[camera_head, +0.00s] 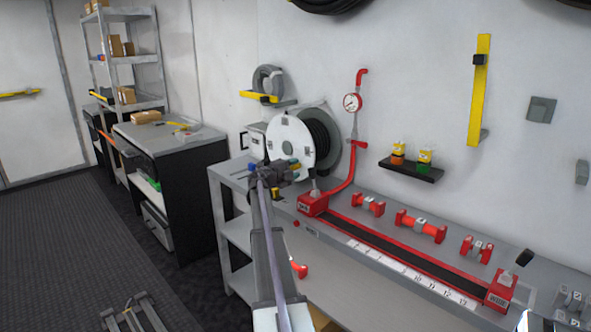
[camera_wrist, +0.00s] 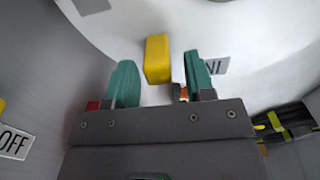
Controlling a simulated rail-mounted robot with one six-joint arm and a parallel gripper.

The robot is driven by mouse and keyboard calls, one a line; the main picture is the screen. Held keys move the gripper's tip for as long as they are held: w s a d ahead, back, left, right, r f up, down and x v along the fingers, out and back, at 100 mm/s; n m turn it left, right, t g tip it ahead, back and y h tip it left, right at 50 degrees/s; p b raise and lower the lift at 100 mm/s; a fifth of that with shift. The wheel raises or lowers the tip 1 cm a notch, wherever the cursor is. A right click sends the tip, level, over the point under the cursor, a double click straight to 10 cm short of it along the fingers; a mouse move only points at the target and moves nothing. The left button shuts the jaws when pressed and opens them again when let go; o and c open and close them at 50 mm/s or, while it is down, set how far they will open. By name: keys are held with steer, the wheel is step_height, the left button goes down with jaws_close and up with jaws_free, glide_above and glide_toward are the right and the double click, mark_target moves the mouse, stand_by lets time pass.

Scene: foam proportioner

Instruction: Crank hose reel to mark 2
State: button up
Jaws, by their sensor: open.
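The hose reel (camera_head: 284,143) stands on the left part of the bench, with a white disc face and dark hose behind it. Its white face also fills the upper wrist view (camera_wrist: 235,30). A yellow block (camera_wrist: 157,58), apparently the crank handle, sticks out from that face. My gripper (camera_head: 281,168) is in front of the reel's lower part. In the wrist view its two teal fingers (camera_wrist: 160,80) are open, one on each side of the yellow block, with gaps visible. A plate ending in "I" (camera_wrist: 215,66) is partly hidden by the right finger; which mark it is, I cannot tell.
An "OFF" plate (camera_wrist: 14,145) is at the wrist view's left. A red pipe with a gauge (camera_head: 352,102) rises right of the reel. A red-framed track with a numbered scale (camera_head: 410,274) and several red fittings lie along the bench. The floor at left (camera_head: 60,250) is mostly clear.

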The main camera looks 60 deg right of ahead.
steer(key=w+a, duration=0.1)
steer(key=a, duration=0.8)
steer(key=shift+w+a, duration=0.35)
